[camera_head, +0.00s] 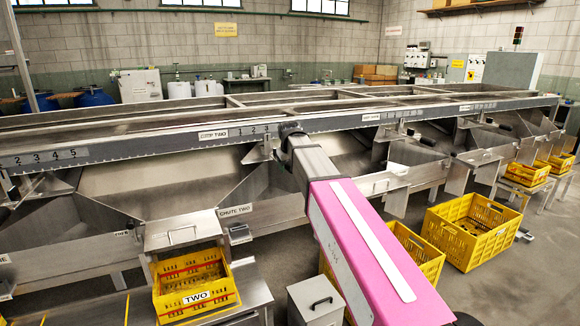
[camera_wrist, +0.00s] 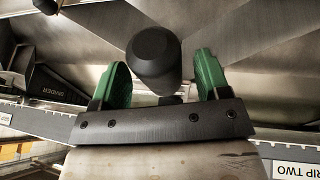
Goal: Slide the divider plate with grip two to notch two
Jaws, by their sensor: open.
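My gripper (camera_wrist: 161,75) is open in the wrist view, with a green finger on each side of a dark rounded grip knob (camera_wrist: 154,52). Gaps show between the knob and both fingers, so it is not clamped. In the head view my gripper (camera_head: 290,130) is at the front rail, just right of the GRIP TWO label (camera_head: 214,134) and its small notch numbers (camera_head: 254,130). The GRIP TWO label also shows upside down in the wrist view (camera_wrist: 295,170). My arm and gripper hide the grip in the head view, and I cannot clearly make out its divider plate.
The long rail (camera_head: 130,147) carries more numbered scales. Sloped metal chutes lie below it, with a CHUTE TWO label (camera_head: 235,211). A yellow crate marked TWO (camera_head: 196,298) stands at front left, and another yellow crate (camera_head: 470,232) at right. A dark labelled part (camera_wrist: 58,92) lies left in the wrist view.

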